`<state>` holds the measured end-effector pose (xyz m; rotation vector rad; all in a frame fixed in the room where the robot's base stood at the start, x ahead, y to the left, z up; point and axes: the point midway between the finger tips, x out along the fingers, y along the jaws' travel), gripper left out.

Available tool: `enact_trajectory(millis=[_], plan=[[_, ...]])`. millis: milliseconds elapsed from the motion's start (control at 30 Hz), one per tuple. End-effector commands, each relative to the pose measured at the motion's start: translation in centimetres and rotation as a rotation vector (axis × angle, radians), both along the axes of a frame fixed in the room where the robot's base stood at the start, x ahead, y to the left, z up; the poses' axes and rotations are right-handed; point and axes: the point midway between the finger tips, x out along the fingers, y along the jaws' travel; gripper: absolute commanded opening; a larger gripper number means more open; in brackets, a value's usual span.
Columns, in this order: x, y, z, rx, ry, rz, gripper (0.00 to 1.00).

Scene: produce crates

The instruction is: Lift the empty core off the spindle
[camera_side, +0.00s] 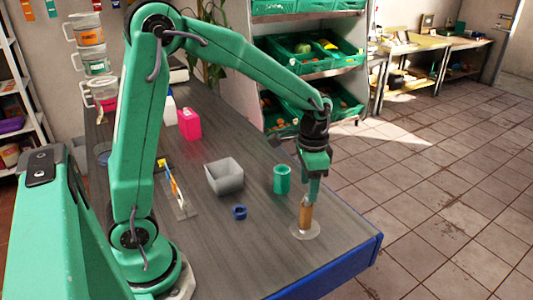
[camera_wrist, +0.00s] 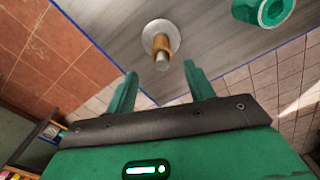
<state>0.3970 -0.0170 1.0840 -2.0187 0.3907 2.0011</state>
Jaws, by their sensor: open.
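The brown cardboard core (camera_side: 305,218) stands upright near the table's right end, around the spindle on a pale round base (camera_side: 304,232). In the wrist view the core (camera_wrist: 161,44) sits on the round base (camera_wrist: 152,30), and the grey spindle tip (camera_wrist: 162,61) shows at its end. My gripper (camera_side: 312,190) is above the core in the side view, with its fingers near the core's top. In the wrist view my gripper (camera_wrist: 158,80) is open, and the core lies beyond the gap between the fingertips. I cannot tell whether any finger touches it.
A green cup (camera_side: 282,180) stands just left of the core and also shows in the wrist view (camera_wrist: 270,12). A grey square bin (camera_side: 225,178) and a blue ring (camera_side: 239,212) are farther left. The table's blue edge (camera_side: 345,262) is close on the right.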

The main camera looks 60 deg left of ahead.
Motion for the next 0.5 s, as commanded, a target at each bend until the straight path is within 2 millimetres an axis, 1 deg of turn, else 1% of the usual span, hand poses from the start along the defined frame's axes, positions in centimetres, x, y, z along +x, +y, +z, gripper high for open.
enact_trajectory(millis=[100, 300, 500], plan=[[0.2, 0.0, -0.4, 0.001, 0.009, -0.008, 0.53], [0.2, 0.0, -0.7, 0.0, 0.011, -0.008, 0.53], [0.2, 0.0, -2.1, 0.0, 0.011, -0.008, 0.53]])
